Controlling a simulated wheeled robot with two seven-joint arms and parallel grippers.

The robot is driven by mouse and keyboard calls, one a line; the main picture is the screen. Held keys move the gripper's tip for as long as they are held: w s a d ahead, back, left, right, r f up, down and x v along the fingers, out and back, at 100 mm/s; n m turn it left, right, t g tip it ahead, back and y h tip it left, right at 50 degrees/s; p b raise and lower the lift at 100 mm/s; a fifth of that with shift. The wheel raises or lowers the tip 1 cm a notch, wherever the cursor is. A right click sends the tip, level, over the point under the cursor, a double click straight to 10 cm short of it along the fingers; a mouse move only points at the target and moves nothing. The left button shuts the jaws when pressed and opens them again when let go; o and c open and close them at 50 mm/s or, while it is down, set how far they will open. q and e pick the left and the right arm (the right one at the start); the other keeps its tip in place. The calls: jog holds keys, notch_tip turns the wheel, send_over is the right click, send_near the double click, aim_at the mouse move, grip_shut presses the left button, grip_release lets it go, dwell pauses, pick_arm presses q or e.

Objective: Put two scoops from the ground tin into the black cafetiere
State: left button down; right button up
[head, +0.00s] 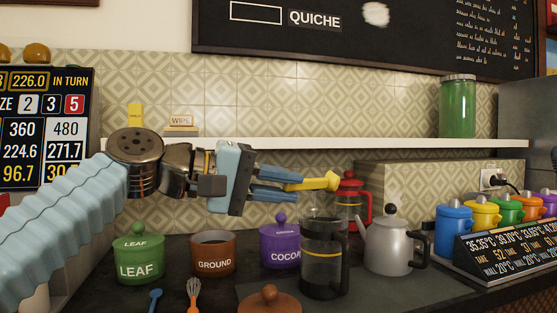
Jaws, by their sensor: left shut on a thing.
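My left gripper (293,190) reaches in from the left and is shut on a yellow scoop (331,181). The scoop's bowl is at the right end, above the black cafetiere (325,275) in this view; I cannot tell what is in it. The cafetiere is a clear jug with a black frame and handle and a yellow band. The brown ground tin (213,259), marked GROUND, stands open to the left, below my gripper. A brown lid with a knob (270,301) lies on the counter in front. My right gripper is not in view.
The green LEAF tin (139,260) and the purple COCOA tin (280,245) flank the ground tin. A red cafetiere (352,205) stands behind the black one, and a grey kettle (390,243) stands right. A blue spoon (155,299) and a whisk (193,294) lie in front.

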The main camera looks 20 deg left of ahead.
pick_arm(q)
jog(key=d+m+y+p, duration=0.1)
jog(key=m+y+p, duration=0.1)
jog(key=y+p, duration=0.1)
jog(key=d+r+m+y+p, duration=0.1)
jog(key=m+y+p, duration=0.1)
jog(key=y+p, duration=0.1)
jog(key=d+r+m+y+p, duration=0.1)
jog(key=m+y+p, duration=0.2)
jog(key=y, duration=0.1)
jog(key=shift+s+d+r+g+y+p, duration=0.15)
jog(key=shift+s+d+g+y+p, duration=0.15)
jog(key=shift+s+y+p, duration=0.1)
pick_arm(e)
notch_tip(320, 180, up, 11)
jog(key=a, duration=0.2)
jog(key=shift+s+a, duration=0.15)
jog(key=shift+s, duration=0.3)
pick_arm(q)
jog(key=shift+w, duration=0.1)
